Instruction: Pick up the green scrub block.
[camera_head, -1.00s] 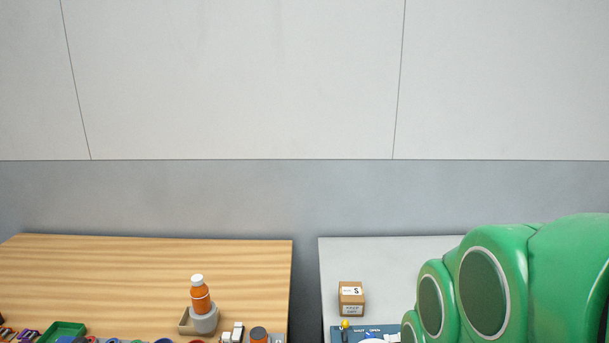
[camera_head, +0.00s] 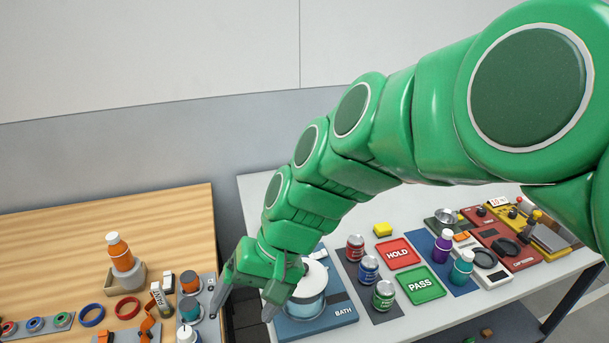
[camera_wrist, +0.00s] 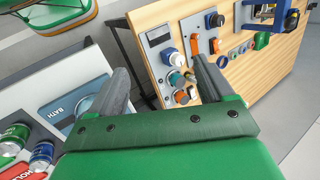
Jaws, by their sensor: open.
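I cannot clearly make out a green scrub block. A small green thing (camera_head: 469,340) shows at the bottom edge of the head view, cut off and too small to identify. My gripper (camera_head: 242,310) is open and empty, pointing down near the gap between the wooden table and the grey table, left of the white-lidded pot (camera_head: 312,280). In the wrist view my open gripper's fingers (camera_wrist: 160,66) are wide apart with nothing between them.
The wooden table (camera_head: 60,230) holds an orange bottle (camera_head: 119,252) and several rings and fittings. The grey table (camera_head: 262,190) holds the pot on a BATH mat, cans, and red HOLD and green PASS pads (camera_head: 420,285). A small brown block (camera_head: 487,333) is low beyond its front edge.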

